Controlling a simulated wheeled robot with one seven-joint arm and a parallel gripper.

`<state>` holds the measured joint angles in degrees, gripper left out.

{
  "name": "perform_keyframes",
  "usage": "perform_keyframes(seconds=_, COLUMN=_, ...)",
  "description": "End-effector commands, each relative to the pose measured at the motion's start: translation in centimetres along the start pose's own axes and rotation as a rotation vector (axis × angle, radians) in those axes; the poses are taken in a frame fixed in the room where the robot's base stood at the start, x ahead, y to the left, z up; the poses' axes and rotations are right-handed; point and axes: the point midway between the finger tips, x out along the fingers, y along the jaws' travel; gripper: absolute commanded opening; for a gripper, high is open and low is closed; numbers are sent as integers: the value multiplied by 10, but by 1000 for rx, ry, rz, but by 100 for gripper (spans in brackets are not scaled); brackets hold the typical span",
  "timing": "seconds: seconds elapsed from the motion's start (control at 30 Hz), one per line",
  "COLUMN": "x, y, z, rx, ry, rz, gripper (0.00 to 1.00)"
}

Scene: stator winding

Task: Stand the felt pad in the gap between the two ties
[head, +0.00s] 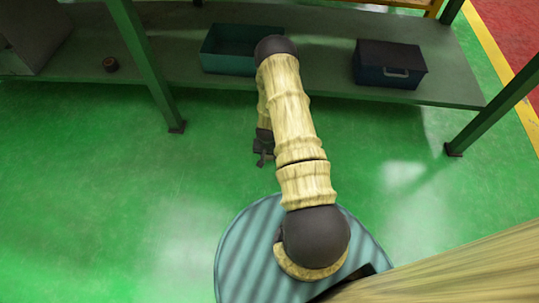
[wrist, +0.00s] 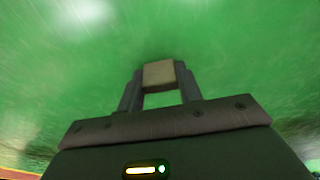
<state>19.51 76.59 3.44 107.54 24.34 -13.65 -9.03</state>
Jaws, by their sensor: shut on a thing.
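My gripper (head: 264,157) hangs over the green floor in the head view, in front of the low shelf. In the wrist view, its two dark fingers (wrist: 160,82) are shut on a small beige block, which looks like the felt pad (wrist: 158,73). The pad sits between the fingertips with only green floor behind it. In the head view the pad is too small to make out at the gripper. The two ties and the gap between them show in neither view.
A grey-green shelf (head: 310,88) on green legs spans the back. On it are an open teal bin (head: 222,62), a dark toolbox (head: 388,75) with a handle and a small dark ring (head: 110,64). The floor (head: 90,170) in front is clear.

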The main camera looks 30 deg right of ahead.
Motion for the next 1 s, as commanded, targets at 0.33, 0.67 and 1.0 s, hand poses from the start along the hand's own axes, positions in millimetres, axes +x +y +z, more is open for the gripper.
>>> perform_keyframes(seconds=0.33, x=3, y=0, z=0, rx=0, ry=0, rz=0, gripper=57)
perform_keyframes(seconds=0.67, x=-5, y=0, z=-1, rx=-1, ry=1, rz=0, gripper=57)
perform_keyframes(seconds=1.0, x=-60, y=0, z=-1, rx=-3, ry=1, rz=0, gripper=57)
